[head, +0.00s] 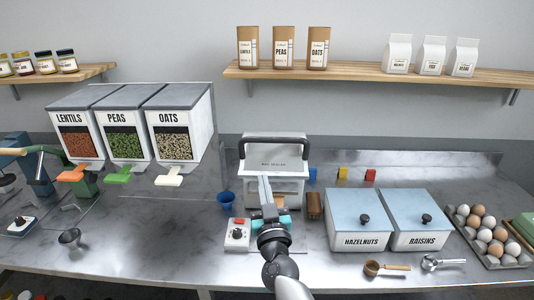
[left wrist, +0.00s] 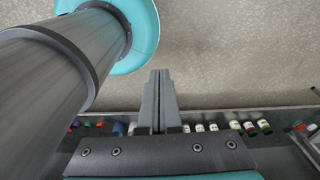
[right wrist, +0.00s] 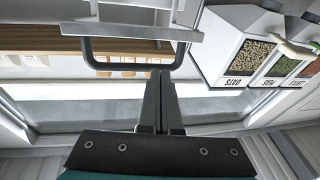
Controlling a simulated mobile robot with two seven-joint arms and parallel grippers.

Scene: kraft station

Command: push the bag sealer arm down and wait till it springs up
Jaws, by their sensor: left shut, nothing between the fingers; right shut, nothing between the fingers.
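The white bag sealer (head: 290,192) stands at the back middle of the counter. Its arm, a white plate with a black bar handle (head: 275,137), appears raised. In the right wrist view the black handle (right wrist: 92,55) shows just beyond my fingertips. My right gripper (head: 264,180) is shut and empty, in front of the sealer with its fingers pointing towards it; its shut fingers also show in the right wrist view (right wrist: 160,74). I cannot tell whether they touch the handle. My left gripper (left wrist: 160,74) is shut and empty, over speckled floor, and is outside the head view.
Hazelnuts (head: 359,222) and raisins (head: 418,220) bins stand to the right. Lentils, peas and oats dispensers (head: 180,120) stand left. A shelf (head: 375,75) hangs above.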

